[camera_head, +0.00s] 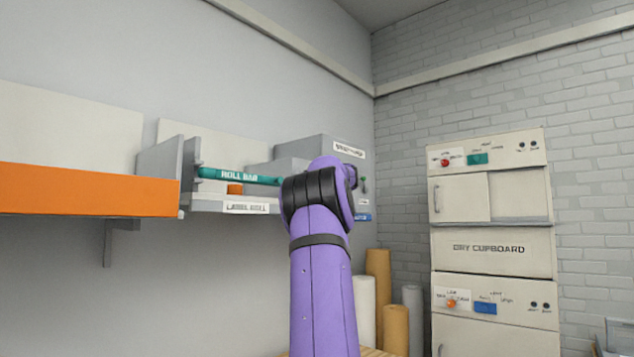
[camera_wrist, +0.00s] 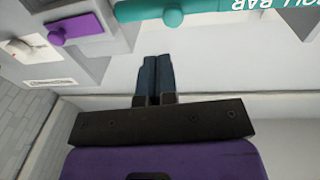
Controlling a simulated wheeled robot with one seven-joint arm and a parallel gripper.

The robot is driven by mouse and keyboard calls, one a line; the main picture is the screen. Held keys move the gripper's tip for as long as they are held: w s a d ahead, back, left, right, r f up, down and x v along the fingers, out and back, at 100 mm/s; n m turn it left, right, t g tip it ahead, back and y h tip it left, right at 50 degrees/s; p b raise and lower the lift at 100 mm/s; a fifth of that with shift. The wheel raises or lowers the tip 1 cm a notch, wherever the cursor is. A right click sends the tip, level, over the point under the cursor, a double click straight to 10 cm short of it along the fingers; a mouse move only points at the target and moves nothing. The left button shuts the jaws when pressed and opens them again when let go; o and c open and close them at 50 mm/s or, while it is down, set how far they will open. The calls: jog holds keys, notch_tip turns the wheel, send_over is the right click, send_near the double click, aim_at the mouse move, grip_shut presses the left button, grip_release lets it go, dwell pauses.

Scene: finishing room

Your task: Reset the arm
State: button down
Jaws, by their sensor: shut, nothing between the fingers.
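My arm (camera_head: 322,275) is purple with black bands. It rises from the bottom of the head view and bends at a black joint in front of the wall shelf unit. My gripper is hidden behind the arm in the head view. In the wrist view my gripper (camera_wrist: 155,80) shows two dark blue-grey fingers pressed together, with nothing between them. A teal bar (camera_head: 240,176) labelled "ROLL BAR" is close to the arm. The bar also shows at the top of the wrist view (camera_wrist: 215,8), beyond the fingertips.
An orange-fronted shelf (camera_head: 85,190) juts from the left wall. A grey box unit (camera_head: 318,150) stands behind the arm. Upright rolls (camera_head: 378,290) stand in the corner. A dry cupboard (camera_head: 492,255) is against the brick wall at right. A purple handle (camera_wrist: 75,28) shows in the wrist view.

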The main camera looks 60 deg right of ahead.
jog(key=shift+v, duration=2.15)
jog(key=shift+d, duration=0.15)
jog(key=w+a+r+m+h, duration=0.3)
jog(key=a+m+h, duration=0.15)
jog(key=a, duration=0.65)
jog(key=a+f+g, duration=0.2)
jog(key=a+f, duration=0.3)
jog(key=a, duration=0.5)
jog(key=a+f+g, duration=0.2)
jog(key=a+f, duration=0.3)
jog(key=a, duration=0.5)
jog(key=s+a+f+n+g+y, duration=0.2)
jog(key=s+a+f, duration=0.4)
jog(key=a+f, duration=0.3)
jog(key=s+a+f+n+g+y, duration=0.3)
jog(key=s+a+f+y, duration=0.2)
jog(key=s+a+f, duration=0.2)
jog(key=s+a+f+n+g+y, duration=0.3)
jog(key=s+a+f, duration=0.3)
jog(key=a+f, duration=0.6)
jog(key=a, duration=0.3)
jog(key=shift+s, duration=0.15)
